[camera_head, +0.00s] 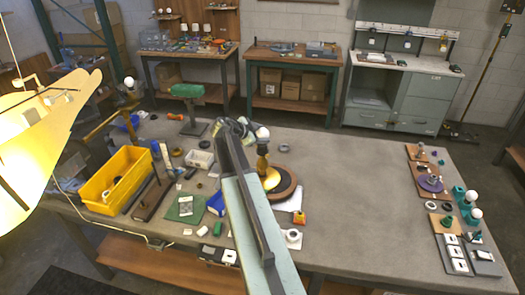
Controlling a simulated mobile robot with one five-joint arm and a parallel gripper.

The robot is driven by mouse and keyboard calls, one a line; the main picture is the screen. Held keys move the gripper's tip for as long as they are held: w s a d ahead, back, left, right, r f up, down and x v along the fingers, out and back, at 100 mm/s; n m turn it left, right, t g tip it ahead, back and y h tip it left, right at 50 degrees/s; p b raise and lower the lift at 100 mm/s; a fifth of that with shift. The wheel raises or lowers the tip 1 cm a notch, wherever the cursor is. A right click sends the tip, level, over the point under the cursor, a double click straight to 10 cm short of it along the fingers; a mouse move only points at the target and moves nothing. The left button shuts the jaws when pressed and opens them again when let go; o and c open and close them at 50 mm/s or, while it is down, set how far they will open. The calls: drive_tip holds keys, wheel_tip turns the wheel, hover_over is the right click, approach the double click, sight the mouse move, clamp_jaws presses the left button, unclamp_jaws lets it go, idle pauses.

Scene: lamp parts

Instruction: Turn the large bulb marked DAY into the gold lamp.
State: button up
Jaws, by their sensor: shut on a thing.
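The gold lamp (263,163) stands on the table just right of my arm, with a round dark brown base (288,189) under it. My gripper (247,128) is at the lamp's top, partly hidden behind my arm's own links. It is shut on a pale bulb (262,132), which shows above the lamp's upper end. I cannot tell whether the bulb touches the lamp's socket or sits inside it. The DAY mark is too small to read.
Right are a purple disc (431,184) and white bulbs on teal holders (471,197). The table (350,180) is clear between the gold lamp and these holders.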

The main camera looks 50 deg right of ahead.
drive_tip(key=m+g, duration=0.1)
drive_tip(key=w+m+g, duration=0.1)
drive_tip(key=m+g, duration=0.1)
drive_tip(key=shift+d, duration=0.1)
drive_tip(key=shift+s+m+g, duration=0.3)
drive_tip(key=shift+s, duration=0.05)
drive_tip(key=shift+w+m+g+y, duration=0.5)
drive_tip(key=shift+m+g, duration=0.3)
drive_tip(key=o, duration=1.2)
drive_tip(key=shift+s+f, duration=0.1)
drive_tip(key=shift+s, duration=0.35)
drive_tip(key=p+v, duration=0.4)
drive_tip(key=v, duration=0.4)
